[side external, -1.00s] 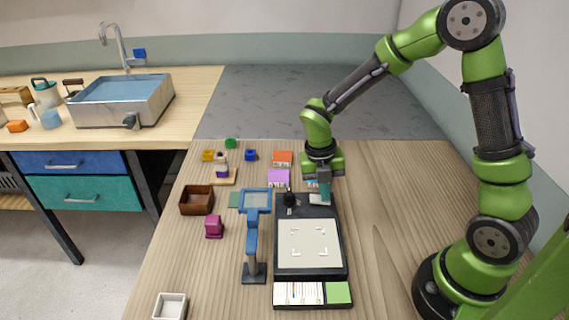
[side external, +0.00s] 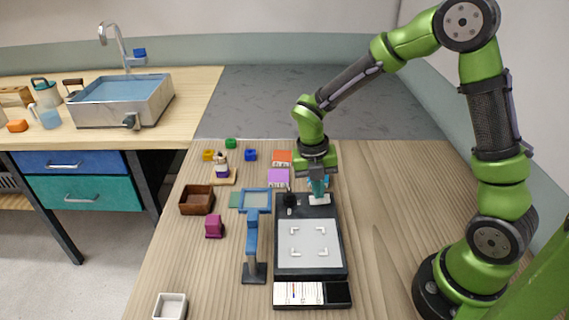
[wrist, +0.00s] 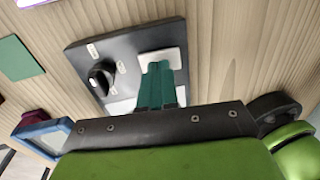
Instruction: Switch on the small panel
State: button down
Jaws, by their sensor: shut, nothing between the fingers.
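A black console (side external: 342,240) lies on the wooden table, with a large pale panel (side external: 308,243) carrying corner marks.
A blue-framed stand (side external: 252,240) rises close to the console's left side. A brown box (side external: 196,199), a magenta block (side external: 213,227) and a white dish (side external: 170,306) are farther left. Coloured blocks lie behind. The table right of the console is clear.

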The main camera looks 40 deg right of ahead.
notch_tip(320, 180, up, 13)
jog(key=w+a, duration=0.1)
jog(key=shift+w+a, duration=0.25)
jog(key=shift+d, duration=0.1)
jog(key=shift+s+d+r, duration=0.2)
jog(key=shift+s+d, duration=0.15)
jog(key=shift+d, duration=0.25)
jog(key=f, duration=0.4)
jog(key=s+d+f, duration=0.1)
jog(key=f, duration=0.9)
jog(key=shift+s+d, duration=0.25)
